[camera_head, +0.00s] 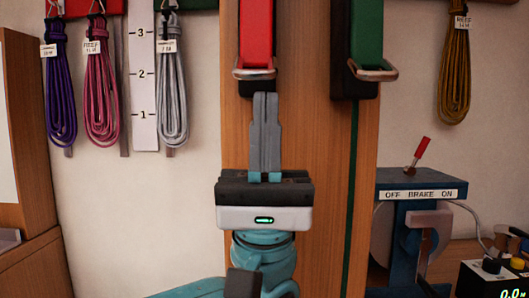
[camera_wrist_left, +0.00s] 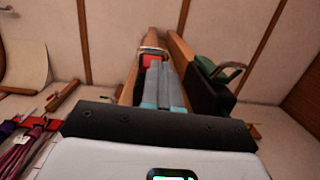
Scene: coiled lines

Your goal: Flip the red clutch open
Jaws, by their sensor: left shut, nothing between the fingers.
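The red clutch (camera_head: 256,32) is mounted high on a wooden post, its upper part cut off by the top edge of the head view. A metal loop (camera_head: 254,73) sits at its lower end. My left gripper (camera_head: 265,96) points upward just below this loop, fingers shut together and empty. In the head view the fingertips look close under the loop; I cannot tell whether they touch. In the left wrist view the red clutch (camera_wrist_left: 151,60) shows just past the fingertips, partly hidden by them. My right gripper is not in view.
A green clutch (camera_head: 367,32) with its own metal loop stands right of the red one. A green line runs down the post (camera_head: 320,130) below it. Coiled lines (camera_head: 102,95) hang left. A brake box (camera_head: 420,185) with a red-handled lever stands right.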

